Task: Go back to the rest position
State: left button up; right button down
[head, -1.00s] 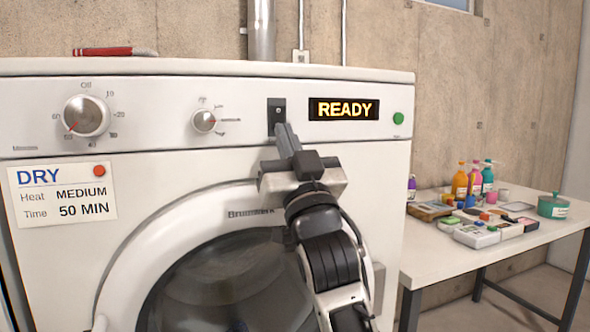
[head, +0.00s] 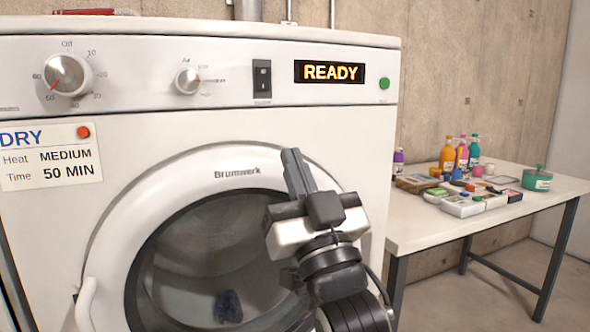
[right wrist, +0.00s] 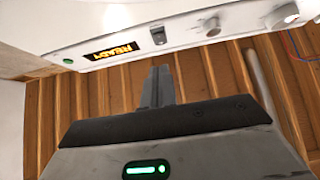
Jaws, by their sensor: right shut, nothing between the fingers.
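My right gripper (head: 292,165) is shut and empty in front of the white dryer (head: 120,135), over the upper rim of its round door (head: 215,255). It is below the dark rocker switch (head: 262,79) and apart from it. In the right wrist view the shut fingers (right wrist: 161,72) point toward the dryer's panel, near the switch (right wrist: 157,35). The display (head: 330,72) reads READY, with a green button (head: 384,84) beside it. My left gripper is not in view.
A white table (head: 420,225) stands at the right with bottles (head: 461,152), small trays and a teal pot (head: 537,180). The door handle (head: 86,305) sticks out at the lower left. A card (head: 50,155) reads DRY, MEDIUM, 50 MIN. A dark blue item (head: 228,306) shows behind the door glass.

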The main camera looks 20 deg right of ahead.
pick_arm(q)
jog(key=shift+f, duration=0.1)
pick_arm(e)
notch_tip(320, 180, down, 20)
jog(key=a+r+n+g+y+p, duration=0.1)
jog(key=a+g+y+p, duration=0.1)
jog(key=g+p, duration=0.35)
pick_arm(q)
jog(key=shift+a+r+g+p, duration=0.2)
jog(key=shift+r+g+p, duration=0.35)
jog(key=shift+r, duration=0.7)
pick_arm(e)
jog(key=s+f+g, duration=0.5)
jog(key=s+f, duration=0.2)
jog(key=f, duration=0.4)
jog(key=s+a+f+g+y, duration=0.1)
jog(key=s+f+g, duration=0.4)
jog(key=s+f, duration=0.3)
notch_tip(320, 180, down, 3)
jog(key=shift+s+r+n, duration=0.1)
jog(key=shift+s+n, duration=0.15)
jog(key=shift+n, duration=0.15)
